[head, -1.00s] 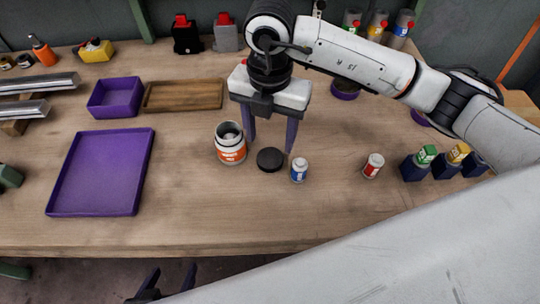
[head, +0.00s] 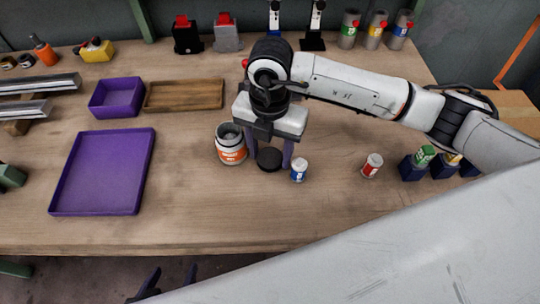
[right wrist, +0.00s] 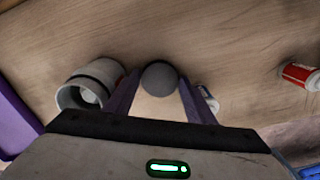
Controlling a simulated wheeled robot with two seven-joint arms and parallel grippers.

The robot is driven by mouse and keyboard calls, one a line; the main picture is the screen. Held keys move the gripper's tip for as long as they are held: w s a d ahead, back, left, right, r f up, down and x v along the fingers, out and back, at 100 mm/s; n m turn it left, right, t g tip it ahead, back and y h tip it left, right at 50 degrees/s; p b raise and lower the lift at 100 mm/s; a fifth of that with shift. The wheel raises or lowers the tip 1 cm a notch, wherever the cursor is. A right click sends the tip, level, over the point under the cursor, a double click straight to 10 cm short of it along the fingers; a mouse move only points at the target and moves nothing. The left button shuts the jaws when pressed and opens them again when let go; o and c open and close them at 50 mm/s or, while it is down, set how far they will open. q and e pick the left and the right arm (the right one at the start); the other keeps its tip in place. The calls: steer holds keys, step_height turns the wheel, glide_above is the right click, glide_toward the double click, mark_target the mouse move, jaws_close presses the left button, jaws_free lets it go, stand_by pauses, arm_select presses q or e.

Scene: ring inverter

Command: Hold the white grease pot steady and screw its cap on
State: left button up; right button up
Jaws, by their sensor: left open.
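The white grease pot (head: 231,155) stands upright and open-topped on the table, with an orange label. It also shows in the right wrist view (right wrist: 83,93). Its black round cap (head: 269,160) lies flat on the table just right of the pot. The cap (right wrist: 160,79) appears between the fingers in the right wrist view. My right gripper (head: 272,153) is open and points down over the cap, a finger on either side; whether they touch it I cannot tell. My left gripper (head: 173,269) is open and empty, low in front of the table edge, partly hidden.
A small blue-and-white bottle (head: 299,170) stands close to the right finger. A red-and-white bottle (head: 372,166) is further right. A purple tray (head: 102,212) and a smaller purple bin (head: 116,97) lie left. The table's front middle is clear.

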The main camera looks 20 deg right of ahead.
mark_target(270, 157)
steer(key=c, duration=0.5)
steer(key=shift+c, duration=0.2)
step_height(270, 157, up, 10)
steer(key=shift+b, duration=0.3)
